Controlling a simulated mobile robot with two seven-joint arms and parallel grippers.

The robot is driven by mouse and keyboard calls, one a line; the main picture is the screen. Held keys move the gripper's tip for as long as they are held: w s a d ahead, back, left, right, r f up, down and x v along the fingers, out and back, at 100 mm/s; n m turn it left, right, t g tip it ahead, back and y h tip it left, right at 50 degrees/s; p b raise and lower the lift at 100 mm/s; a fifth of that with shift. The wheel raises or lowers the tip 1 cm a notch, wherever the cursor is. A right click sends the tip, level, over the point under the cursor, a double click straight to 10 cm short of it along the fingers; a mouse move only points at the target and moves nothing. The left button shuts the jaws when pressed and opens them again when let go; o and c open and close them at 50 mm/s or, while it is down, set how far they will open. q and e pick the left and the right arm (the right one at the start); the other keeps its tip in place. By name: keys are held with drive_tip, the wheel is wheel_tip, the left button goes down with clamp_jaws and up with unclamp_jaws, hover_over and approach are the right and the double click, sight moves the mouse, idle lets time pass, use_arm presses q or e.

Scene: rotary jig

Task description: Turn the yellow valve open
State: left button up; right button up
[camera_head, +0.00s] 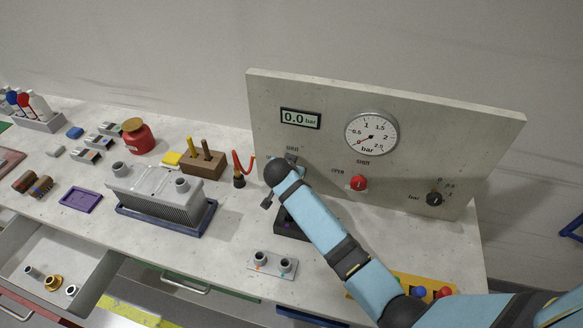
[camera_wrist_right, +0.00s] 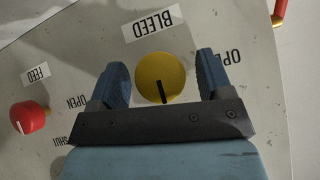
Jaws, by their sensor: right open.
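The yellow valve (camera_wrist_right: 158,72) is a round knob on the grey panel, below the upside-down BLEED label in the right wrist view. Its black mark points down in that view, toward my gripper's palm and away from BLEED. An OPEN label (camera_wrist_right: 230,57) lies to its right, partly covered by a finger. My right gripper (camera_wrist_right: 162,62) is open, with one blue finger on each side of the knob and visible gaps between. In the head view my right arm hides the valve. My left gripper is not in view.
A red FEED valve (camera_wrist_right: 28,118) sits beside it; it also shows in the head view (camera_head: 358,183). The panel carries a dial gauge (camera_head: 371,134), a 0.0 bar display (camera_head: 300,118) and a black knob (camera_head: 434,199). A grey finned block (camera_head: 160,195) and other items crowd the bench.

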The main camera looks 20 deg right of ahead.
drive_tip(key=c, duration=0.9)
